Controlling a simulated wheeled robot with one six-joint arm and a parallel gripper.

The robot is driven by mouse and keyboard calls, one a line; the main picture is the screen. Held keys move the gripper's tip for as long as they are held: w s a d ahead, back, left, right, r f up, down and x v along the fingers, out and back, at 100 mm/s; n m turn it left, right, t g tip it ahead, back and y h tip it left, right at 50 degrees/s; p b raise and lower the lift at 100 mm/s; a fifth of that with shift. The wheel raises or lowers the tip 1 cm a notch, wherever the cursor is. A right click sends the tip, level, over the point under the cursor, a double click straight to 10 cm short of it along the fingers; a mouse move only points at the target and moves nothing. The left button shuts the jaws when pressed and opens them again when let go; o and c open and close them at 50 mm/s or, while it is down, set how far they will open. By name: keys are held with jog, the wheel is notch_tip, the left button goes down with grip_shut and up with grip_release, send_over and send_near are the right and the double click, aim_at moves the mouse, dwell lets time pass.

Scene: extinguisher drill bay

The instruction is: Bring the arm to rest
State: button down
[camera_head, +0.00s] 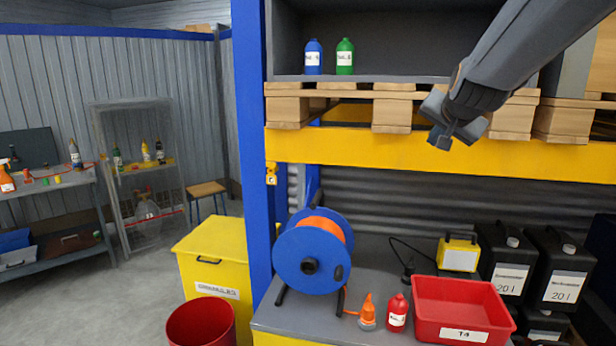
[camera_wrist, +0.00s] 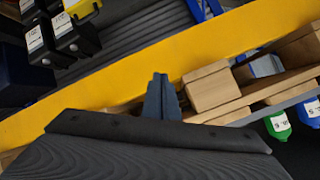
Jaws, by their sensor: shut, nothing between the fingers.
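My gripper (camera_head: 440,140) is at the upper right of the head view, in front of the pallet and the yellow rack beam. It is shut and empty, and my arm reaches in from the upper right corner. In the wrist view the closed fingers (camera_wrist: 160,95) point toward the yellow beam (camera_wrist: 120,85), next to a wooden pallet block (camera_wrist: 212,88). The gap between the fingers and the beam cannot be told.
A blue bottle (camera_head: 313,58) and a green bottle (camera_head: 345,57) stand on the upper shelf. Below are a blue cable reel (camera_head: 298,262), a red bottle (camera_head: 397,313), a red bin (camera_head: 440,292), a yellow box (camera_head: 458,255) and black canisters (camera_head: 503,262). Open floor lies left.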

jog(key=s+a+f+n+g, duration=0.3)
jog(key=s+a+f, duration=0.1)
jog(key=s+f, duration=0.6)
jog(key=s+a+f+n+g+y, duration=0.1)
jog(key=s+a+f+n+g, duration=0.1)
jog(key=s+f, duration=0.8)
jog(key=s+a+f+n+g+b, duration=0.1)
jog(key=s+a+f+n+g, duration=0.2)
jog(key=s+f, duration=0.7)
notch_tip(320, 180, down, 3)
jog(key=a+g, duration=0.2)
jog(key=shift+s+a+r+n+y, duration=0.2)
jog(key=shift+s+a+n+y, duration=0.1)
jog(key=shift+a+y, duration=0.1)
